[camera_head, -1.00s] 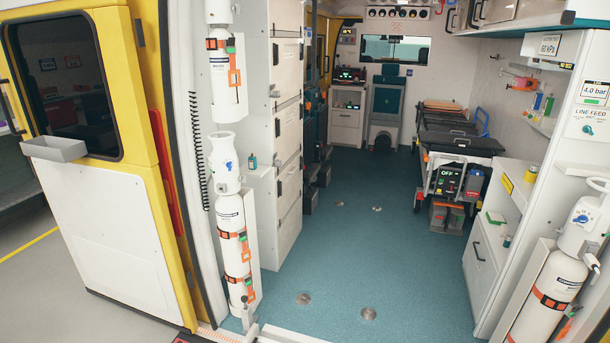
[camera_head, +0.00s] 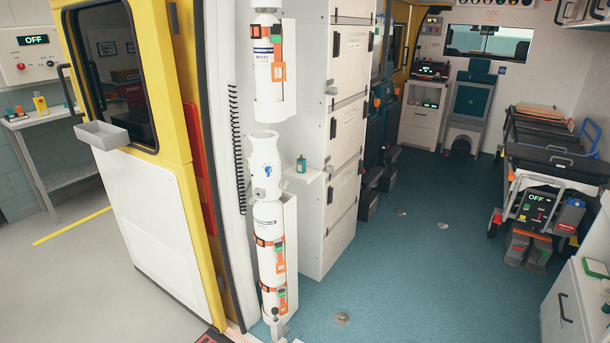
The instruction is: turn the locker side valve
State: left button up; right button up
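The valve on the locker side is a small blue knob (camera_head: 267,169) in the opening of a white collar on top of a white gas cylinder (camera_head: 268,221). The cylinder stands upright at the left of the rear opening, beside the white lockers (camera_head: 346,130). Orange and black straps hold it. The knob is small here and its exact setting cannot be told. A second white cylinder (camera_head: 262,70) hangs above it. Neither of my grippers is in view, and nothing touches the knob.
A yellow and white door (camera_head: 150,230) with a grey tray (camera_head: 102,135) stands open at the left. A small green bottle (camera_head: 301,164) sits on a ledge right of the collar. A stretcher (camera_head: 555,160) stands at the right. The teal floor (camera_head: 420,270) between is clear.

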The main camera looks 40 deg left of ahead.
aim_at(284, 186)
jog(key=i, duration=3.7)
jog(key=u, duration=1.95)
